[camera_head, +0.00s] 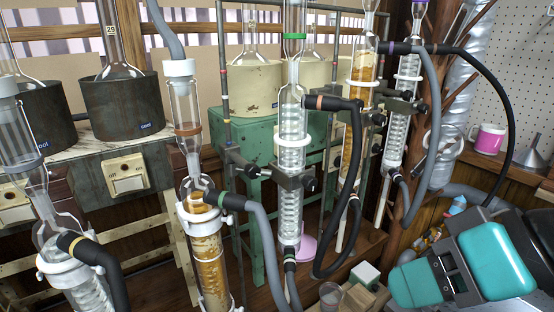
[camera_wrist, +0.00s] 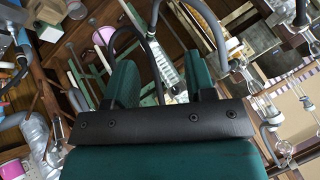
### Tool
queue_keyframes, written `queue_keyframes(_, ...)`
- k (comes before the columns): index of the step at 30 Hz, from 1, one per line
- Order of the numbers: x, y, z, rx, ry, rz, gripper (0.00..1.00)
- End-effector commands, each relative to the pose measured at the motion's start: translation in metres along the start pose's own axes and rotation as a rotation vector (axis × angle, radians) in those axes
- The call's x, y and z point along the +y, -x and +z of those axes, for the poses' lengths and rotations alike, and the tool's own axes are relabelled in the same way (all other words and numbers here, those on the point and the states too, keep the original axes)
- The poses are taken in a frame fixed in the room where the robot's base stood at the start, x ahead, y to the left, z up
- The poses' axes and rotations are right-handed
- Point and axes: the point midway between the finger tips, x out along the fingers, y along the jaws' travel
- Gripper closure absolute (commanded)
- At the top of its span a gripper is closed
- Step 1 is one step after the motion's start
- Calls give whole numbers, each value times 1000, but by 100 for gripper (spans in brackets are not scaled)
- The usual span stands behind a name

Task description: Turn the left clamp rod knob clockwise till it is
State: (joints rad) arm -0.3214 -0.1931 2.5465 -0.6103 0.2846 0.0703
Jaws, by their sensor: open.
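Several glass columns stand in the rig in the head view. A dark clamp (camera_head: 297,182) holds the middle condenser (camera_head: 290,120) from a rod at the left. A dark clamp fitting with a knob (camera_head: 236,160) sits on that upright rod (camera_head: 224,70). Another clamp (camera_head: 402,106) holds the right condenser (camera_head: 405,80). I cannot tell how tight any knob is. My teal gripper (camera_head: 418,283) is at the lower right, well apart from the left clamp. In the wrist view my gripper (camera_wrist: 152,48) is open, its two green fingers apart with nothing seen held between them.
Grey and black hoses (camera_head: 345,190) loop around the columns. Heating mantles (camera_head: 123,102) stand behind at left, near a green stand (camera_head: 245,137). A pink mug (camera_head: 489,138) and a funnel (camera_head: 532,152) are on the right shelf. A beaker (camera_head: 331,296) stands low in front.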

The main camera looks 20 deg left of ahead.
Motion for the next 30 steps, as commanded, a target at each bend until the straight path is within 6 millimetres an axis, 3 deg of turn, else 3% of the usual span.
queue_keyframes(3,-28,-3,-46,199,-51,-126,50)
queue_keyframes(9,-54,3,-95,442,-152,-276,50)
queue_keyframes(16,-61,4,-113,508,-187,-317,50)
queue_keyframes(23,-67,-10,-124,503,-190,-315,50)
queue_keyframes(30,-78,-52,-146,504,-184,-313,50)
